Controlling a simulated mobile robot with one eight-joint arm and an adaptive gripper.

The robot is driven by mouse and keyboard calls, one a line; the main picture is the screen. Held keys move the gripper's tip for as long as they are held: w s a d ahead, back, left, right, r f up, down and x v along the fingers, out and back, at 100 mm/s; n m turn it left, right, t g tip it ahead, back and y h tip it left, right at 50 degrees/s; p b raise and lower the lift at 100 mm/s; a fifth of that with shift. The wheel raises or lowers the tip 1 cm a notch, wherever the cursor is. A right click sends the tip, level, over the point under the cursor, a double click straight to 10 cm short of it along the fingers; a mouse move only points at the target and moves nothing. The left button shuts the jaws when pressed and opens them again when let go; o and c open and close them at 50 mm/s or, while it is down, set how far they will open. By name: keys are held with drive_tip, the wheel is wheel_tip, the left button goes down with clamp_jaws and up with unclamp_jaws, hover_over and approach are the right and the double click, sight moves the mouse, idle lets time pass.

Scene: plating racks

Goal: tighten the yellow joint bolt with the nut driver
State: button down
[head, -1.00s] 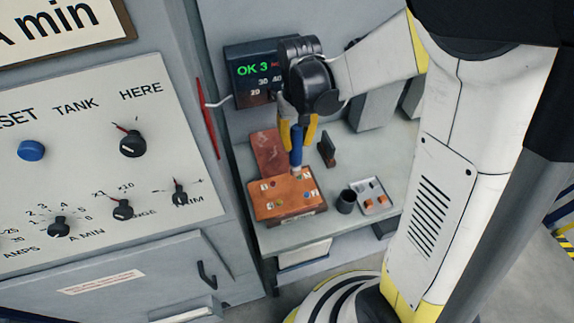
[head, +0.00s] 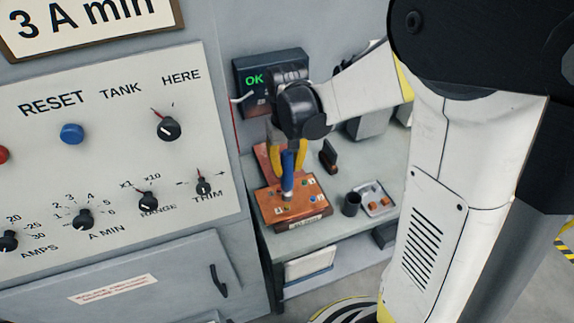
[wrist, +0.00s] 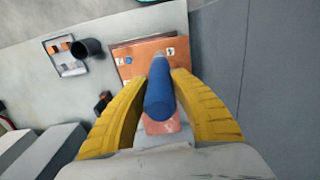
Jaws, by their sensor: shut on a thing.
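My gripper (head: 288,155) has two yellow fingers shut on the blue handle of the nut driver (head: 288,174). The driver also shows in the wrist view (wrist: 160,95), pointing away from the camera. It stands nearly upright, with its grey tip over the front middle part of the copper-coloured block (head: 318,205). The block's top (wrist: 138,50) carries small coloured bolts and white labels. The yellow joint bolt cannot be told apart with certainty at this size. Whether the tip touches a bolt or the block cannot be told.
A dark cup (head: 351,204) and a tray (head: 385,210) with small copper-coloured pieces stand right of the block. A dark upright piece (head: 328,157) stands behind. The grey control cabinet (head: 130,240) is close on the left.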

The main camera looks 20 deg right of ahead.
sight(287, 179)
drive_tip(key=shift+f+b, duration=1.95)
drive_tip(key=shift+f, duration=0.5)
drive_tip(key=shift+s+a+f+b, duration=0.1)
drive_tip(key=shift+f+b, duration=0.15)
drive_tip(key=shift+b, duration=0.25)
drive_tip(key=shift+r, duration=0.2)
idle(1.0)
drive_tip(key=shift+r+p, duration=2.05)
drive_tip(key=shift+r, duration=0.9)
drive_tip(key=shift+f, duration=0.1)
